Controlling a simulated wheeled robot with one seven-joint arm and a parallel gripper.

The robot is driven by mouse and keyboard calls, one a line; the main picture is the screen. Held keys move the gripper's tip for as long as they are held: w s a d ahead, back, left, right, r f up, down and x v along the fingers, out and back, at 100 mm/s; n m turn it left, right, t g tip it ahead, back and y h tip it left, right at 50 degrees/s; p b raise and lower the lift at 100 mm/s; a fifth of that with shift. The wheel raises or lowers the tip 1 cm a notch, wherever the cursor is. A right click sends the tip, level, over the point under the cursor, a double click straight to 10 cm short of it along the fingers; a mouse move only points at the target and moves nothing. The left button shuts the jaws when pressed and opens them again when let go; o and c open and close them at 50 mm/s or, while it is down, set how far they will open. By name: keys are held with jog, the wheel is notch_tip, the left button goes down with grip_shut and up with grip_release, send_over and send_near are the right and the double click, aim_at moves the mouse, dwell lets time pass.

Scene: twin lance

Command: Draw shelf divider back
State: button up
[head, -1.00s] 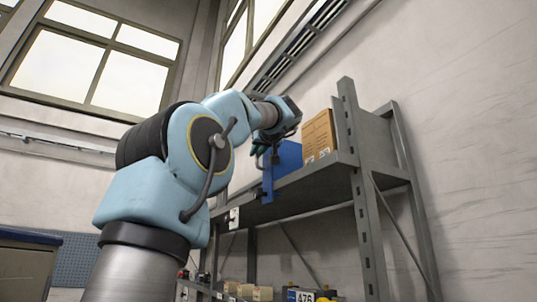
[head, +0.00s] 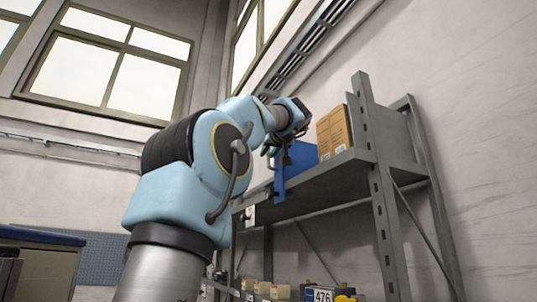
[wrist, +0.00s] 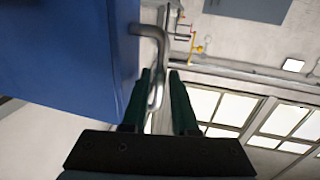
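The shelf divider is a blue panel (head: 296,166) standing upright on the upper shelf. A grey bent handle (head: 270,163) sticks out from its left edge. In the wrist view the blue panel (wrist: 60,70) fills the left side, and its handle (wrist: 152,34) runs down into the gap between my fingers. My gripper (head: 270,149) is at the divider's front edge, by the handle. Its dark green fingers (wrist: 161,74) are apart, with a visible gap beside the handle on the right. I cannot tell whether the left finger touches the handle.
A grey metal rack (head: 375,190) carries the upper shelf. A brown cardboard box (head: 334,131) stands right of the divider. Small boxes and a blue "476" label (head: 322,295) are on the level below. Free air lies left of the divider.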

jog(key=b+v, duration=0.3)
jog(key=v, duration=0.7)
jog(key=shift+s+b, duration=0.2)
jog(key=shift+b, duration=0.1)
jog(key=shift+s, duration=0.1)
